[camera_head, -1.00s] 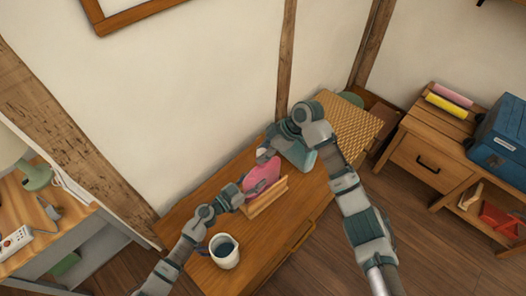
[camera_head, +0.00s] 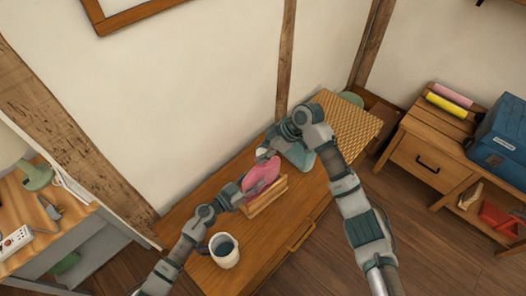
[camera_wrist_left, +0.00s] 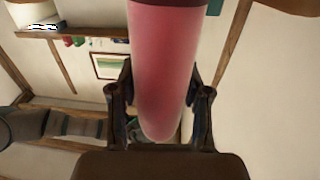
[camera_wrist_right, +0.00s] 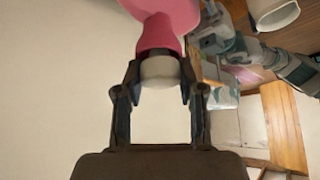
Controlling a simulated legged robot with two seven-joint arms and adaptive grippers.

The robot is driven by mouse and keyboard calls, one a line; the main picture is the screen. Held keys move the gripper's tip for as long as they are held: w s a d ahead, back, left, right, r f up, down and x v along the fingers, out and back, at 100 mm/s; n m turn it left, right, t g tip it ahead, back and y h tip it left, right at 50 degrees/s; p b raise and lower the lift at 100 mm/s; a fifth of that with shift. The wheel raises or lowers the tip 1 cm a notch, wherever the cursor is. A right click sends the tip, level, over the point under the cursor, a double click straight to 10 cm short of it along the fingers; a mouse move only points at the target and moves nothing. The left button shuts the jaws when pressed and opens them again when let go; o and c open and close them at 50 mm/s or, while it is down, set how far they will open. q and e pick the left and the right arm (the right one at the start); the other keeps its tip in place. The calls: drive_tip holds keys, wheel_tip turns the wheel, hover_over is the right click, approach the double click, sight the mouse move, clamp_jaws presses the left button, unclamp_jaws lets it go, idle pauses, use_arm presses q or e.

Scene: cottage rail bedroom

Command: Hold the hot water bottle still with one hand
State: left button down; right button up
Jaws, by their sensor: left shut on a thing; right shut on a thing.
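The pink hot water bottle (camera_head: 264,173) stands in a wooden holder (camera_head: 268,198) on the bench, partly hidden by my grippers. My left gripper (camera_head: 240,197) is shut on the bottle's side. In the left wrist view, the bottle's body (camera_wrist_left: 165,65) fills the space between the fingers. My right gripper (camera_head: 266,154) is at the bottle's top. In the right wrist view, its fingers are shut on the white stopper (camera_wrist_right: 160,72) at the pink neck (camera_wrist_right: 158,35). Whether the stopper is fully seated cannot be told.
A white mug (camera_head: 224,250) with dark contents stands near my left arm. A teal object (camera_head: 299,155) is behind the bottle, beside my right arm. A woven mat (camera_head: 345,122) covers the bench's far end. A blue case (camera_head: 502,140) sits on the right-hand cabinet.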

drive_tip(key=o, duration=0.6)
drive_tip(key=shift+s+d+f, duration=0.1)
drive_tip(key=shift+d+f, duration=0.1)
drive_tip(key=shift+f, duration=0.4)
drive_tip(key=shift+d+f, duration=0.2)
drive_tip(key=shift+f, duration=0.35)
drive_tip(key=o, duration=0.4)
drive_tip(key=shift+r+h, duration=0.1)
drive_tip(key=shift+h, duration=0.2)
drive_tip(key=shift+r+n, duration=0.35)
drive_tip(key=shift+n, duration=0.15)
drive_tip(key=r+n, duration=0.2)
drive_tip(key=n, duration=0.1)
drive_tip(key=r+n+h, duration=0.1)
drive_tip(key=r+n, duration=0.2)
drive_tip(key=n, duration=0.1)
drive_tip(key=s+r+n+t+h, duration=0.1)
drive_tip(key=r+n, duration=0.1)
drive_tip(key=n, duration=0.1)
drive_tip(key=shift+a+r+n, duration=0.15)
drive_tip(key=shift+a+n, duration=0.1)
drive_tip(key=shift+n, duration=0.05)
wheel_tip(320, 180, up, 6)
drive_tip(key=s+n+t+h, duration=0.1)
drive_tip(key=s+n+h, duration=0.1)
drive_tip(key=n, duration=1)
drive_tip(key=shift+d+h, duration=0.4)
drive_tip(key=shift+h, duration=0.2)
